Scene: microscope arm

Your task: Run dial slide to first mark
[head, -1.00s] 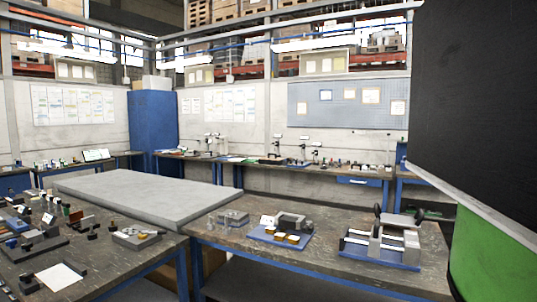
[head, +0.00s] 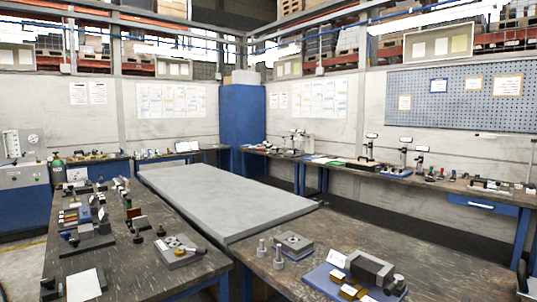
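My gripper is not in view. I cannot tell for sure which fixture is the dial slide. At the right edge, only a small part of another fixture with a dark knob (head: 522,276) shows; the rest is cut off. No scale marks can be read from here.
The near right bench (head: 430,250) and left bench (head: 140,262) flank a large grey slab (head: 225,195). The left bench holds several small fixtures and a square plate (head: 180,250). A blue cabinet (head: 241,128) stands in the corner. Floor shows at the lower left.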

